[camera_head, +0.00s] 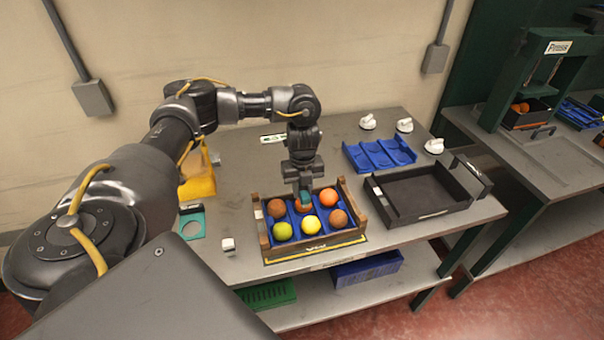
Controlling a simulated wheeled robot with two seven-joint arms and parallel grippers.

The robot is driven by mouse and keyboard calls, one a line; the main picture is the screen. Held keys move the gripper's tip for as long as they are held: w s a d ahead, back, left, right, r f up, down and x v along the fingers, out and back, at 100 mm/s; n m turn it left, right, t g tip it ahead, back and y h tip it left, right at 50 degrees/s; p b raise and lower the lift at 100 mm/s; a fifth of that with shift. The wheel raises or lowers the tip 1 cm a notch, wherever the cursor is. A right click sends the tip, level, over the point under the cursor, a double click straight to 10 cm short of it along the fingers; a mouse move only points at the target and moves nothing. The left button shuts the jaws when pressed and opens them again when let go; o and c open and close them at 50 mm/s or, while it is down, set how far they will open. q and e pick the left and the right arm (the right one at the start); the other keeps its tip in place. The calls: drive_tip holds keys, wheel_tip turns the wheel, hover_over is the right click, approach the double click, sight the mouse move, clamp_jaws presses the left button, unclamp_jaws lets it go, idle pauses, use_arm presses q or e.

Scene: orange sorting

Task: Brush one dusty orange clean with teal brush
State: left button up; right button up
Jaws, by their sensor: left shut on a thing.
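My left gripper (304,190) points straight down over the back middle of a wooden crate (263,236). It is shut on a small teal brush (305,197). The brush is at or just above the back middle orange (303,208), which is mostly hidden beneath it; I cannot tell whether they touch. The front left fruit (283,231) is yellow-green and the front middle one (311,225) is yellow. My right gripper is not in view.
A blue divided tray (379,154) and a black open tray (420,192) stand right of the crate. White knob-like items (404,125) are at the back right.

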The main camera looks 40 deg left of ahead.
use_arm(q)
drive_tip(key=shift+s+d+p, duration=0.5)
drive_tip(key=shift+s+d, duration=0.1)
drive_tip(key=shift+d, duration=0.2)
drive_tip(key=shift+w, duration=0.1)
drive_tip(key=shift+w+a+b, duration=0.25)
drive_tip(key=shift+a+b, duration=0.05)
drive_tip(key=shift+a, duration=0.15)
drive_tip(key=shift+w+a, duration=0.5)
drive_tip(key=shift+a, duration=0.25)
